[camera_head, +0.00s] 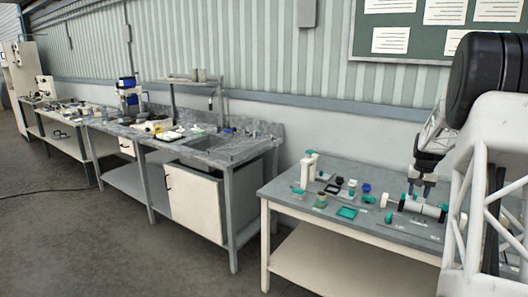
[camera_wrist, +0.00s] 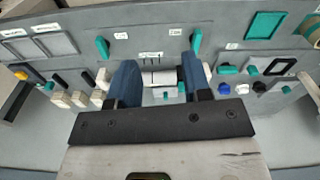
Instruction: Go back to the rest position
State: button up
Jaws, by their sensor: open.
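My gripper (camera_head: 423,190) is at the right of the head view, pointing down just over a roller (camera_head: 432,209) with black, white and teal parts on the grey-topped table (camera_head: 285,195). In the wrist view my gripper (camera_wrist: 160,74) shows two blue fingers spread apart. A white cylindrical piece (camera_wrist: 159,78) shows in the gap between them. I cannot tell whether the fingers touch it or stand above it. The black gripper bar hides what lies directly below.
A teal square tray (camera_head: 347,212), a brown roll (camera_head: 320,201), a white stand (camera_head: 307,170) and several small parts lie left of my gripper. A grey bench with a sink (camera_head: 222,148) stands further left. A green board (camera_head: 400,45) hangs behind.

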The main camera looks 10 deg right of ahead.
jog(key=s+a+r+n, duration=0.1)
jog(key=s+a+r, duration=0.3)
jog(key=a, duration=0.7)
jog(key=s+a+r+n+t, duration=0.1)
jog(key=s+a+r, duration=0.3)
jog(key=a, duration=0.8)
jog(key=s+a+r+n, duration=0.1)
jog(key=s+a+r, duration=0.4)
jog(key=a, duration=0.6)
jog(key=s+a+f+n, duration=0.2)
jog(key=s+a, duration=0.9)
jog(key=s, duration=0.3)
jog(key=s+a+f+n+t, duration=0.1)
jog(key=s+a+f+n, duration=0.1)
jog(key=s+a, duration=0.8)
jog(key=shift+s+a+f, duration=0.35)
jog(key=shift+s+f, duration=0.2)
jog(key=shift+s, duration=1.7)
